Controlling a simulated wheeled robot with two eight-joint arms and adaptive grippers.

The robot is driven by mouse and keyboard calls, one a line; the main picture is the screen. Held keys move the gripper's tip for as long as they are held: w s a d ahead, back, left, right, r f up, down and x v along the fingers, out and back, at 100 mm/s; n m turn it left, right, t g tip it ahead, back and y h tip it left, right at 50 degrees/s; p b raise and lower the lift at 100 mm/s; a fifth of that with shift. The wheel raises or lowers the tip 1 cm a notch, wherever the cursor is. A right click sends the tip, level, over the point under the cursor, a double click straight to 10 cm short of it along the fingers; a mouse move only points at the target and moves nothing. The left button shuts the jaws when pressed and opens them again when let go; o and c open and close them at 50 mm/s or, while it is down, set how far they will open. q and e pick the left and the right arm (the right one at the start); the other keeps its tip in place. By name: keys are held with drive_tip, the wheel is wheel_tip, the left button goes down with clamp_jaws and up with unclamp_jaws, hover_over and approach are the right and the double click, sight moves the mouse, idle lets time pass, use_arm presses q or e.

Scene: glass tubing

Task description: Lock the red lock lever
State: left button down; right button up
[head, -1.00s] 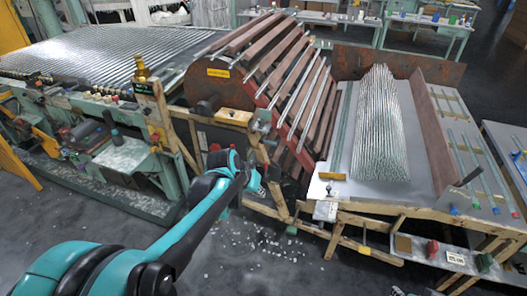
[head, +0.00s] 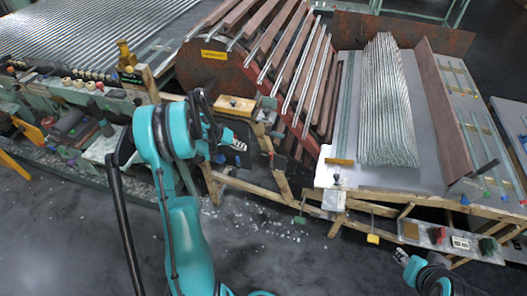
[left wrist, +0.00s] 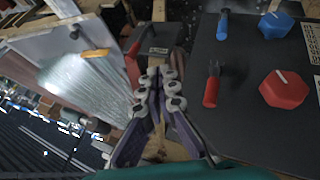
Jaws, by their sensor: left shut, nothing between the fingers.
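In the left wrist view, a red lever (left wrist: 212,85) with a dark metal head stands on a dark flat panel (left wrist: 245,130), right of my gripper. A blue lever (left wrist: 222,25) is above it. My left gripper (left wrist: 160,76) is shut and empty, left of the red lever and apart from it. In the head view my left gripper (head: 238,145) is small, in front of the wooden frame. I cannot pick out the red lever for certain in the head view. My right gripper (head: 401,257) shows at the lower right; its jaws are too small to read.
On the panel are a red knob (left wrist: 284,89) and a blue knob (left wrist: 276,25). A glass tube pile (head: 385,105) lies on the grey table. A large drum with wooden slats (head: 288,62) stands behind the left gripper. Open floor (head: 300,265) lies in front.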

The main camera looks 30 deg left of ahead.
sight(272, 159)
use_arm(q)
drive_tip(key=w+d+f+b, duration=0.1)
drive_tip(key=w+d+f, duration=0.1)
drive_tip(key=w+d+f+b, duration=0.1)
drive_tip(key=w+d+f, duration=0.1)
drive_tip(key=f, duration=0.1)
drive_tip(key=w+d+f+b, duration=0.2)
drive_tip(key=w+f, duration=0.1)
drive_tip(key=shift+d, duration=0.2)
idle(0.3)
